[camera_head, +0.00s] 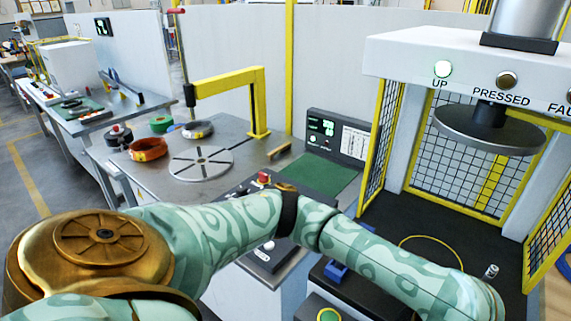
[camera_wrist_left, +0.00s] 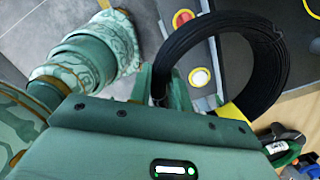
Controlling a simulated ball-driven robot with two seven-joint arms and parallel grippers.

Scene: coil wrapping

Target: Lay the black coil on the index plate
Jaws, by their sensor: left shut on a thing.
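The index plate (camera_head: 201,164) is a pale grey round disc with radial slots, lying bare on the steel table in the head view. The black coil (camera_wrist_left: 277,70) shows in the left wrist view as a thick ring of black strands. My left gripper (camera_wrist_left: 164,88) is shut on the near left side of its ring, and the coil stands out ahead of the palm. In the head view my left arm reaches across the bottom to the lower right, away from the plate. Its gripper and the coil are out of that view. My right gripper is in neither view.
An orange coil (camera_head: 148,149), a green coil (camera_head: 160,124) and a grey ring (camera_head: 197,129) lie near the plate. A yellow post with an overhanging arm (camera_head: 226,83) stands behind it. A press (camera_head: 490,129) with a lit UP lamp stands right. A control box (camera_head: 338,136) stands by the green mat (camera_head: 330,175).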

